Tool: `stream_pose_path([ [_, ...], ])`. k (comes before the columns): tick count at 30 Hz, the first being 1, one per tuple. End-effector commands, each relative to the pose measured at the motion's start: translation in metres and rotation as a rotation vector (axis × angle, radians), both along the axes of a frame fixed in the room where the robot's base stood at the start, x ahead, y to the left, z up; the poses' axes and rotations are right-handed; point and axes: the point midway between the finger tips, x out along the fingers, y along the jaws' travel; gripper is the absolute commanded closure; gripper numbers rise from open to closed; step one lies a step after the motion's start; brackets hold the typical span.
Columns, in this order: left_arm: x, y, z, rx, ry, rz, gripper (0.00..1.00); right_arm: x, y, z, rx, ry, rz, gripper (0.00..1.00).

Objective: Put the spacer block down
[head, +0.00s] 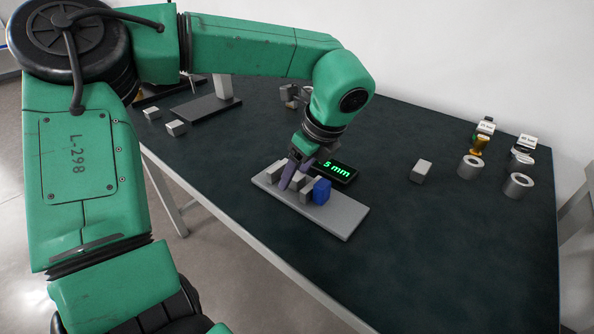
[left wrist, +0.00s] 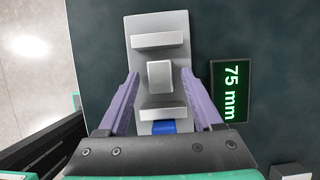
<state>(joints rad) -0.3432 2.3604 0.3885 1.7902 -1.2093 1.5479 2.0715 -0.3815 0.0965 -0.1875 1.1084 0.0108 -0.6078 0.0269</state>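A small grey spacer block (left wrist: 160,75) lies on a light grey plate (head: 341,220) between two upright jaws, seen best in the left wrist view. It looks clear of the jaw (left wrist: 158,40) above it and of the jaw (left wrist: 163,115) below it. My left gripper (head: 297,172) is down over the plate. Its purple fingers (left wrist: 160,76) are open, one on each side of the block, with a gap on both sides. A blue knob (head: 321,191) sits at the plate's near jaw. In the head view the fingers partly hide the block. My right gripper is not in view.
A display (left wrist: 231,90) beside the plate reads 75 mm. Small blocks (head: 176,128) and a stand (head: 206,107) are at left. The dark table (head: 440,255) is clear at the front right.

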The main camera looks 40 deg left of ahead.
Motion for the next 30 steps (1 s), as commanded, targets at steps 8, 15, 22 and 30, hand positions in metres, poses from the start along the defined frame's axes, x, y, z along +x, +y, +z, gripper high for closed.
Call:
stream_pose_path([
  [8, 0.001, -0.005, 0.016, 0.003, -0.004, -0.001, 0.33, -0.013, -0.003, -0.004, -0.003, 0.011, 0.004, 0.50],
  [15, 0.002, -0.031, 0.079, 0.003, -0.006, 0.001, 0.33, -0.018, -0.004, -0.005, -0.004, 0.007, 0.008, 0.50],
  [22, 0.001, -0.045, 0.112, 0.000, -0.001, 0.000, 0.33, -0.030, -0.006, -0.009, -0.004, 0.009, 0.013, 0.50],
  [30, 0.001, -0.046, 0.113, 0.000, 0.001, 0.000, 0.33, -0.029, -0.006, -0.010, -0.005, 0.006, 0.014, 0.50],
])
